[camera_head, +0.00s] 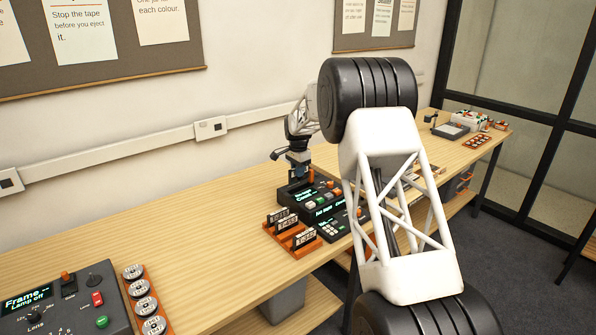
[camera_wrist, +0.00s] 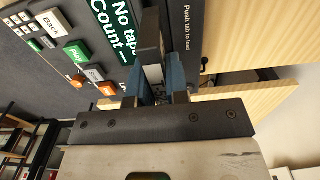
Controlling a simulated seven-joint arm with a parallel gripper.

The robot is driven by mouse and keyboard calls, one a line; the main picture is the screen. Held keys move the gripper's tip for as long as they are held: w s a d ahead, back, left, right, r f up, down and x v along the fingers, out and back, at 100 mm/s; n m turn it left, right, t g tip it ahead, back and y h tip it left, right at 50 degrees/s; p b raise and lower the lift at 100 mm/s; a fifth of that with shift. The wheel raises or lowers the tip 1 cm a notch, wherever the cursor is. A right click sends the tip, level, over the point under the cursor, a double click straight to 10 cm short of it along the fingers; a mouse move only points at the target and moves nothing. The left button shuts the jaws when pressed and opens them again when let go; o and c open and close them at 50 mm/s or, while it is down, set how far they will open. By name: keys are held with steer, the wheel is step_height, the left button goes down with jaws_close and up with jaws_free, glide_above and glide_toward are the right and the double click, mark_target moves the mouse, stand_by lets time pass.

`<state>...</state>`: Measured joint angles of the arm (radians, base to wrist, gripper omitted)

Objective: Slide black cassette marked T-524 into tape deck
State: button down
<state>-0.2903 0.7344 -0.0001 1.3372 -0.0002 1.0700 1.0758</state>
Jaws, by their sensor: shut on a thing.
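My gripper (camera_wrist: 157,80) is shut on a narrow dark cassette (camera_wrist: 150,38), held edge-on between its blue fingers. The cassette's marking cannot be read. In the head view my gripper (camera_head: 298,170) is small, at the back of the dark tape deck (camera_head: 324,204). In the wrist view the deck panel (camera_wrist: 75,30) fills the upper left, with a green display reading "No tape" and "Count".
An orange rack (camera_head: 275,235) with a few dark, white-labelled cassettes stands in front of the deck. A lamp control panel (camera_head: 65,300) and an orange tray of round reels (camera_head: 160,310) are at lower left. The bench (camera_head: 190,245) between is clear. My arm hides the deck's right side.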

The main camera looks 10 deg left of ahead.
mark_target(298, 181)
steer(key=shift+f, duration=1.35)
steer(key=shift+f, duration=0.3)
steer(key=shift+f, duration=0.45)
steer(key=shift+f, duration=0.2)
stand_by(0.4)
steer(key=shift+f, duration=0.35)
steer(key=shift+f, duration=0.4)
stand_by(0.7)
stand_by(0.4)
steer(key=c, duration=1)
jaws_free()
steer(key=shift+c, duration=0.2)
